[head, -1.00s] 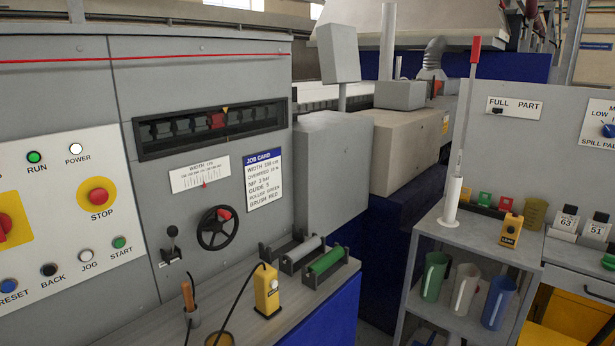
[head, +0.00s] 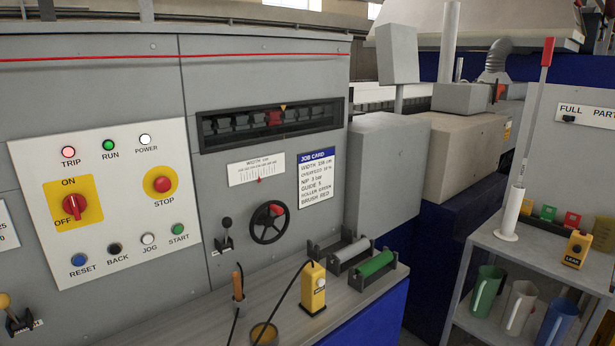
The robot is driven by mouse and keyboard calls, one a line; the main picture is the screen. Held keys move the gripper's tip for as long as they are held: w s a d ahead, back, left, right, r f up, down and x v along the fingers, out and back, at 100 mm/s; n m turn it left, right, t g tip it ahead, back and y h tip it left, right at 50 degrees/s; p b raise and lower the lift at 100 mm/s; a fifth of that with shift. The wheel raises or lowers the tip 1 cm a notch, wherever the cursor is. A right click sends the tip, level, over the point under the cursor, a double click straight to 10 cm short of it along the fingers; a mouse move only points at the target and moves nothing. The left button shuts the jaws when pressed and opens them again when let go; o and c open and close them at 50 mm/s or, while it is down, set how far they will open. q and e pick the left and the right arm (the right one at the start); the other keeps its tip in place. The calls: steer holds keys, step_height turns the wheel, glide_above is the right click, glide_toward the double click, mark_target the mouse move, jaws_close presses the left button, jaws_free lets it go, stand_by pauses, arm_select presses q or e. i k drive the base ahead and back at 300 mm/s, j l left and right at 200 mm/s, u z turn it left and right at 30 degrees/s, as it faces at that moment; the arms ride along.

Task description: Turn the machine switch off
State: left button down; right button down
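The machine switch (head: 75,207) is a red rotary knob on a yellow plate (head: 90,187) at the left of the white control panel (head: 128,250). ON is printed above the knob and OFF at its lower left. Which mark the knob points to is too small to tell surely. Above it are the pinkish-red TRIP lamp (head: 68,152), green RUN lamp (head: 109,145) and white POWER lamp (head: 145,139). Neither of my grippers is in view.
A red STOP button (head: 162,184) sits right of the switch, with several push buttons below. A lever (head: 226,232) and handwheel (head: 269,222) stand farther right. A bench (head: 345,302) with a yellow device (head: 313,288) juts out below. The space before the panel looks clear.

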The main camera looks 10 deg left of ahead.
mark_target(74, 205)
steer(key=u, duration=1.5)
